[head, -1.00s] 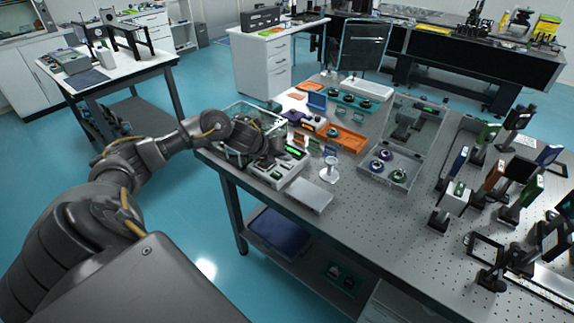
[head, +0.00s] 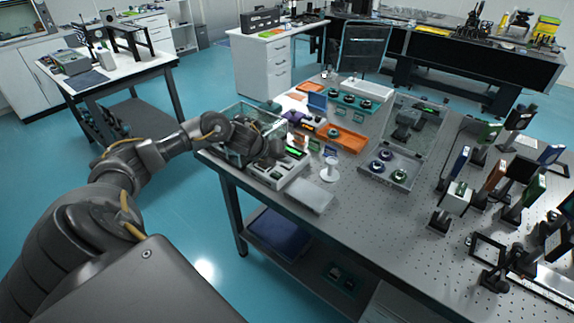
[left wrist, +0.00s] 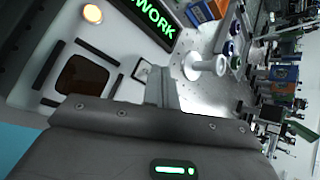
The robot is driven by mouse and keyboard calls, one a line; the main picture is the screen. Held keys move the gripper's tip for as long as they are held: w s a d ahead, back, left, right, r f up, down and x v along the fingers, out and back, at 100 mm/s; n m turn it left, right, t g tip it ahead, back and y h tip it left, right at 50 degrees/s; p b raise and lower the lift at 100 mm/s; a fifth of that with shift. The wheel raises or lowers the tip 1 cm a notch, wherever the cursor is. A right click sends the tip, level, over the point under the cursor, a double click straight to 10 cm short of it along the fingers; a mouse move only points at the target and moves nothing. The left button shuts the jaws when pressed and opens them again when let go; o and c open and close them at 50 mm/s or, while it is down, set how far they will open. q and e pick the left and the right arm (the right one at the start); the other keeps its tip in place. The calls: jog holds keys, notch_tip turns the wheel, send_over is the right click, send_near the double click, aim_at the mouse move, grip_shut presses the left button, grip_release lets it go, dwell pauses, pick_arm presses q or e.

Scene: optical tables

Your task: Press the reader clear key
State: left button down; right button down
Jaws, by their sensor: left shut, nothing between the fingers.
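The reader is a pale panel device (head: 283,176) near the left edge of the optical table, with a green lit display (head: 294,153). In the left wrist view its display (left wrist: 150,22) shows the green letters "WORK". A glowing orange round light (left wrist: 92,13) and a dark brown window (left wrist: 82,80) also show on the panel. My left gripper (head: 267,161) is over the reader and hides part of it. Its fingers (left wrist: 164,88) are shut and empty, close to the panel. I cannot tell which control is the clear key or whether the fingertips touch anything. My right gripper is not in view.
A clear-walled box (head: 236,139) stands behind my left wrist. A white spool-shaped stand (head: 330,170) and a flat grey plate (head: 311,195) are right of the reader. Orange trays (head: 343,137) lie farther back. Optic mounts (head: 455,197) crowd the right; bare table lies between.

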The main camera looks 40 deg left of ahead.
aim_at(284, 166)
pick_arm(q)
jog(key=shift+f, duration=0.2)
jog(key=shift+r, duration=0.1)
jog(key=shift+r+p, duration=0.5)
jog(key=shift+r, duration=0.25)
jog(key=shift+r, duration=0.15)
notch_tip(284, 166, up, 5)
jog(key=p, duration=0.4)
dwell(0.9)
jog(key=shift+f, duration=0.2)
